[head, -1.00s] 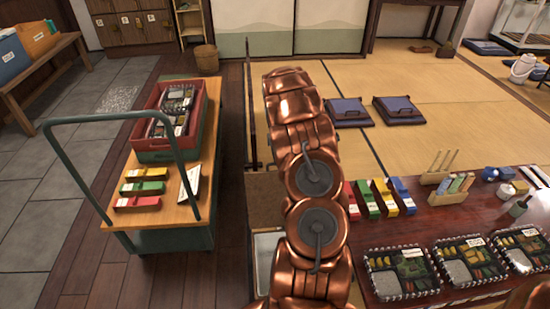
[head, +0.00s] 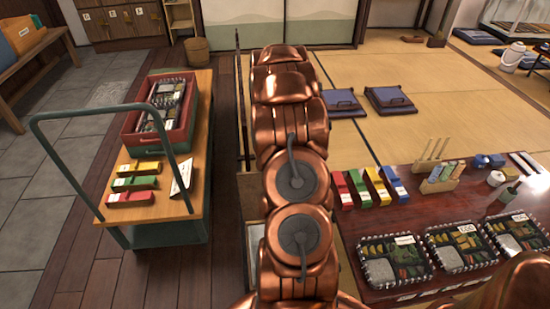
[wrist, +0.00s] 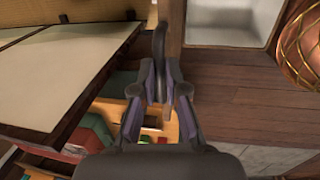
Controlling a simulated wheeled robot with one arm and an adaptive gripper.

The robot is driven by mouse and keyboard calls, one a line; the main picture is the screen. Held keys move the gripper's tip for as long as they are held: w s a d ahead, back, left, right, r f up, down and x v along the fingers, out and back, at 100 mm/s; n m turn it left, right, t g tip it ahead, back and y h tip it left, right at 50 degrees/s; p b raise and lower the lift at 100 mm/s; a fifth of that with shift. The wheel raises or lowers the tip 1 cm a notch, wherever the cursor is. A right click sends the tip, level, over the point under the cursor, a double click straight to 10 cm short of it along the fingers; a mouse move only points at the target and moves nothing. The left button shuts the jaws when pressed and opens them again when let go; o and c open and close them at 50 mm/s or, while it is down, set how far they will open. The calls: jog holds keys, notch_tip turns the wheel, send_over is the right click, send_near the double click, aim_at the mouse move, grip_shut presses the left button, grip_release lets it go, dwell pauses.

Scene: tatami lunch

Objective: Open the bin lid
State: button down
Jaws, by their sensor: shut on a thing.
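In the wrist view my gripper (wrist: 156,82) has its two fingers close together. They are shut on a slim dark curved piece (wrist: 160,40), which looks like a handle; what it belongs to is hard to make out. A white open-topped container (wrist: 230,22), perhaps the bin, lies at the upper right of that view. In the head view my copper arm hides the gripper. A pale bin-like edge (head: 257,236) shows just left of the arm, and a thin dark upright edge (head: 239,95) stands above it. I cannot tell whether that edge is the lid.
A green-framed trolley (head: 180,232) with a red crate (head: 128,122) stands at the left. A low dark table (head: 405,203) with bento boxes (head: 460,243) stands at the right. Cushions (head: 391,100) lie on the tatami behind. Bare wooden floor (head: 222,215) separates trolley and arm.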

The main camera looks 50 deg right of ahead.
jog(key=shift+a, duration=0.25)
jog(key=c, duration=1.5)
grip_release()
jog(key=shift+w+a, duration=0.15)
jog(key=shift+w, duration=0.1)
jog(key=o, duration=0.3)
jog(key=shift+s, duration=0.1)
jog(key=shift+r, duration=0.15)
notch_tip(320, 180, up, 12)
jog(key=s+a, duration=0.1)
jog(key=shift+s+f, duration=0.2)
jog(key=shift+a, duration=0.15)
